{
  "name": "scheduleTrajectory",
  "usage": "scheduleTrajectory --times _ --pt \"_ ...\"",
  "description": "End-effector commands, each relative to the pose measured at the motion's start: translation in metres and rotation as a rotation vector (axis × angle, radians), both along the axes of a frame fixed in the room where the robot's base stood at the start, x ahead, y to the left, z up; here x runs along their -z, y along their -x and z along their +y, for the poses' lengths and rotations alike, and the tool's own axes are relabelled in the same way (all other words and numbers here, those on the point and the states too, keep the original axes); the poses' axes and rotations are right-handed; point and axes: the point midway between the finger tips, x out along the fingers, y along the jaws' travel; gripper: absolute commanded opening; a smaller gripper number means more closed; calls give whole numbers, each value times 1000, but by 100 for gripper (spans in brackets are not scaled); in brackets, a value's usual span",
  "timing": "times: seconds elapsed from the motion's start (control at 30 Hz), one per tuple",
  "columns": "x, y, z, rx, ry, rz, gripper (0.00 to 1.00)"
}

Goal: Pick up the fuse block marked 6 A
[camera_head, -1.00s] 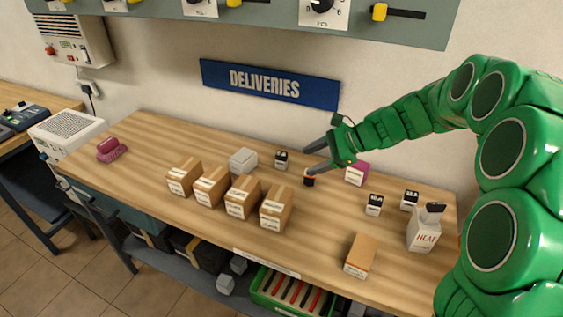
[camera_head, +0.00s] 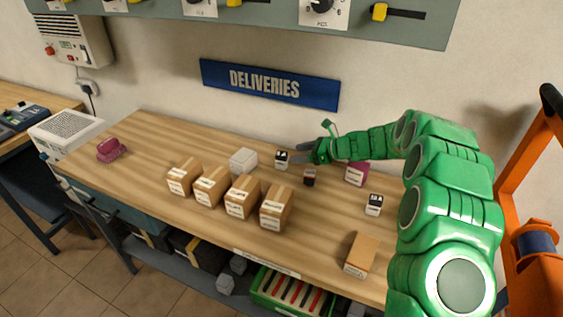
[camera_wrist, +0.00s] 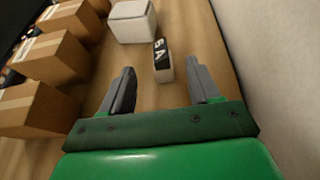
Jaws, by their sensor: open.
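A small white fuse block with a black top (camera_head: 282,159) stands on the wooden bench below the DELIVERIES sign. In the wrist view the same block (camera_wrist: 165,71) shows an A after a digit that looks like 5 or 6; I cannot tell which. My gripper (camera_head: 302,154) is low over the bench just right of this block. In the wrist view my gripper (camera_wrist: 161,84) is open and empty, with the block ahead, lined up between its fingertips. Another black-topped block (camera_head: 374,204) stands further right; its marking is too small to read.
A plain white box (camera_head: 243,160) stands just left of the block, with several cardboard boxes (camera_head: 241,198) in front. A small dark block (camera_head: 310,177) and a pink box (camera_head: 357,173) are near my gripper. The wall is close behind.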

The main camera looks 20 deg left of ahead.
Motion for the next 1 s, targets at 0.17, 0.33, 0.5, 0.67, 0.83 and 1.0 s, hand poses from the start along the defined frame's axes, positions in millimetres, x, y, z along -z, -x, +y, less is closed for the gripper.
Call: scheduleTrajectory --times 0.17,0.33,0.5,0.67,0.83,1.0 --pt "7 1 12 1 -1 5 62" --pt "13 1 24 1 0 5 62" --pt "18 2 35 1 1 4 62" --pt "28 3 52 1 1 3 62" --pt "34 3 68 4 1 1 62" --pt "35 3 70 4 0 1 62"
